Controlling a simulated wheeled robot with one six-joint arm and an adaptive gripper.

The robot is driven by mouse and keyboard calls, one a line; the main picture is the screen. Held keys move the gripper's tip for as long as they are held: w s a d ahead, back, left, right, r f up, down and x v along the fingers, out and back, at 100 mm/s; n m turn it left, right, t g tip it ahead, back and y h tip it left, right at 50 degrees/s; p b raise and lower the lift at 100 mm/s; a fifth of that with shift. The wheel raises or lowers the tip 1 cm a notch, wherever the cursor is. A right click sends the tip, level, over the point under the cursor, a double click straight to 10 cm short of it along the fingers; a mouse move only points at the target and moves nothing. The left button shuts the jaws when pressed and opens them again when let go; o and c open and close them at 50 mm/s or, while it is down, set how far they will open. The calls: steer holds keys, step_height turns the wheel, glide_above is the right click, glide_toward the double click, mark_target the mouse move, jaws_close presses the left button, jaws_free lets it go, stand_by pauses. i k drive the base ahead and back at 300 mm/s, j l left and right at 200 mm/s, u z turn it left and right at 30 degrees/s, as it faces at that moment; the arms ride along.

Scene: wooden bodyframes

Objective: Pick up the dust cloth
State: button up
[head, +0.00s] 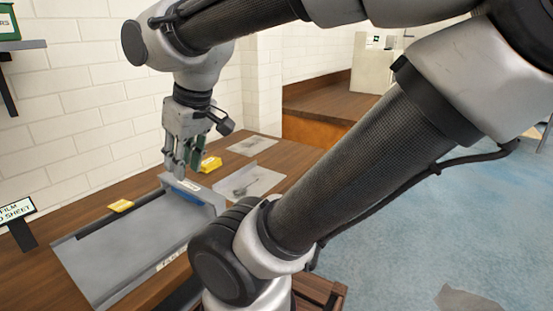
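My gripper (180,170) points down above the far end of the grey tray (130,250) on the wooden table. Its fingers look close together, but the gap between them is not clear, and a dark green patch shows among them. No thing is clearly recognisable as the dust cloth. A yellow block-like thing (211,163) sits just right of the gripper. A flat yellow thing (121,205) lies at the tray's left edge.
Two greyish sheets (251,145) (250,181) lie on the table right of the tray. A label sign (17,211) stands at the left edge. A white brick wall (80,110) closes the back. My arm hides the table's right part.

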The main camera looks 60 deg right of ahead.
mark_target(207, 165)
steer(key=z, duration=1.1)
steer(key=u, duration=1.45)
steer(key=z, duration=1.45)
steer(key=i+l+u, duration=0.2)
steer(key=l, duration=0.2)
steer(key=i+l+u, duration=0.2)
steer(key=l, duration=0.25)
steer(key=i+l+u, duration=0.2)
steer(key=l, duration=0.25)
steer(key=l+u, duration=0.2)
steer(key=l, duration=0.25)
steer(key=i+l+u, duration=0.2)
steer(key=l, duration=0.3)
steer(key=k, duration=0.1)
